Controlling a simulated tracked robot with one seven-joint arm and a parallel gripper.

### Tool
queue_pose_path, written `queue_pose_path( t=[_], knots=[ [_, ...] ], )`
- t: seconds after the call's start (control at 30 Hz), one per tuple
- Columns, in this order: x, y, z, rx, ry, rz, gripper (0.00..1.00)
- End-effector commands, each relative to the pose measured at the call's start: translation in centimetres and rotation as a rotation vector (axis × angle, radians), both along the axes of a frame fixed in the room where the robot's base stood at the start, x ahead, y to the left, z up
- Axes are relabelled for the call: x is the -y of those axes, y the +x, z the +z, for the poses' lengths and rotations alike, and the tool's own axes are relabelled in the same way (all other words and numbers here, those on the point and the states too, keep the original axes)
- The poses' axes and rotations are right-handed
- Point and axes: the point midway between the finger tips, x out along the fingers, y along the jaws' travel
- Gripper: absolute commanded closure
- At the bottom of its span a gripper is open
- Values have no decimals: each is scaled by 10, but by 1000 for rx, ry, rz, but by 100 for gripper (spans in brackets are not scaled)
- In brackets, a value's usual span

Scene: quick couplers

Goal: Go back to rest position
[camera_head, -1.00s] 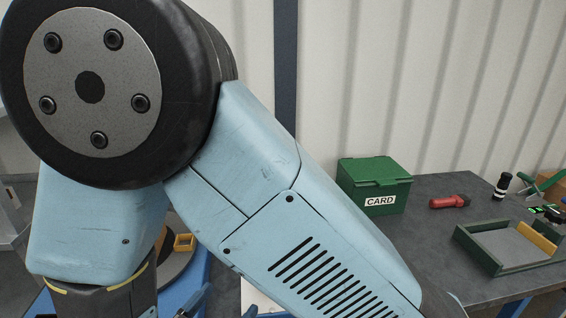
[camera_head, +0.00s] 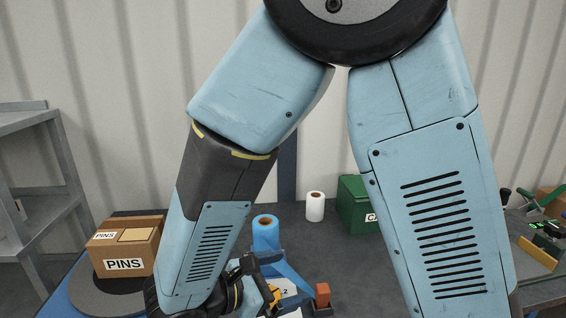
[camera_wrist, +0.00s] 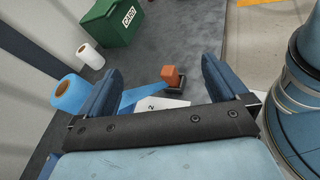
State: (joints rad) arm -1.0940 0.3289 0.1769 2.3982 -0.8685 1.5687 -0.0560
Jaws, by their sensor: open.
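My gripper (camera_wrist: 160,78) shows in the wrist view with its two blue fingers spread apart and nothing between them. In the head view my arm bends down from the top middle to the lower left, and the gripper end is low in the picture, partly hidden. Beyond the fingers in the wrist view are an orange block (camera_wrist: 169,72) on a dark base and a white card (camera_wrist: 165,106) marked 2. The block also shows in the head view (camera_head: 322,290), right of my wrist.
A PINS carton (camera_head: 122,262) sits at the left, close to my forearm. A blue roll (camera_head: 265,230), a white roll (camera_head: 315,206) and a green CARD box (camera_head: 352,196) stand at the back of the dark table. A grey shelf (camera_head: 35,190) stands at the far left.

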Motion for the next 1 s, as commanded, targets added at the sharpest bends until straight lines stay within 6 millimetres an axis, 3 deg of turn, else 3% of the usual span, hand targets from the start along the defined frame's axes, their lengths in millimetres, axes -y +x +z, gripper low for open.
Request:
queue_pose_path(
  t=[0.1, 0.4, 0.7, 1.0],
  knots=[
    [32, 10, 15, 1, 124, -154, 0],
    [96, 18, 42, 39, 446, -500, 0],
    [146, 14, 67, 147, 790, -807, 0],
    [184, 8, 97, 329, 1150, -1060, 0]
  ],
)
